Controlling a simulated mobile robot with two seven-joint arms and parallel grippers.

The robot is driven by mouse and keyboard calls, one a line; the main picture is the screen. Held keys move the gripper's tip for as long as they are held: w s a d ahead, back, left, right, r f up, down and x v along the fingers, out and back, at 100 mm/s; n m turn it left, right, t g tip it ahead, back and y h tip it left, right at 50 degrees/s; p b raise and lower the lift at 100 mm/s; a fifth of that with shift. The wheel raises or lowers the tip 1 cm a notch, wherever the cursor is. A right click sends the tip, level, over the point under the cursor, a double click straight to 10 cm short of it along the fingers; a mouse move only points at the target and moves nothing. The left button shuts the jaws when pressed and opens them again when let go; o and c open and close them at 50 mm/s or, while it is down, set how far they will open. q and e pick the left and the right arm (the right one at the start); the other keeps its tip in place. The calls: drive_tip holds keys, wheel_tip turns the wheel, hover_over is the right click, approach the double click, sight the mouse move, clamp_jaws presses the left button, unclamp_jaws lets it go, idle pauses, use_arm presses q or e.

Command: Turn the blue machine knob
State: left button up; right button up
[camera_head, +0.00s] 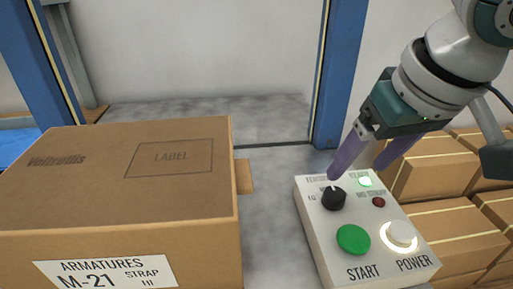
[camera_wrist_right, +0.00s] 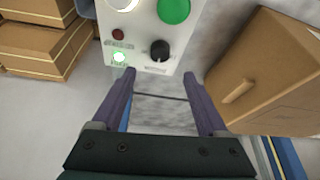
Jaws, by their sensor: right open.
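A white control box (camera_head: 318,240) stands right of centre in the head view. On it is a black knob (camera_head: 333,199) with a pale pointer mark; it looks black, and I see no blue knob. The knob also shows in the right wrist view (camera_wrist_right: 160,50). My right gripper (camera_head: 357,172) is open and empty, its purple fingers pointing down at the far end of the box. In the right wrist view the knob lies just beyond the gap between the fingertips (camera_wrist_right: 158,76). I cannot tell whether a finger touches the box. My left gripper is out of view.
The box also carries a green START button (camera_head: 353,239), a white POWER button (camera_head: 401,233), a lit green lamp (camera_head: 364,181) and a red lamp (camera_head: 379,202). A large cardboard box (camera_head: 120,200) stands left. Stacked cartons (camera_head: 435,165) stand right. Grey floor lies between.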

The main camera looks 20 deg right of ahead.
sight(336, 193)
drive_tip(key=b+x, duration=0.2)
drive_tip(key=x, duration=0.7)
drive_tip(key=shift+f, duration=0.15)
drive_tip(key=shift+c, duration=0.2)
clamp_jaws()
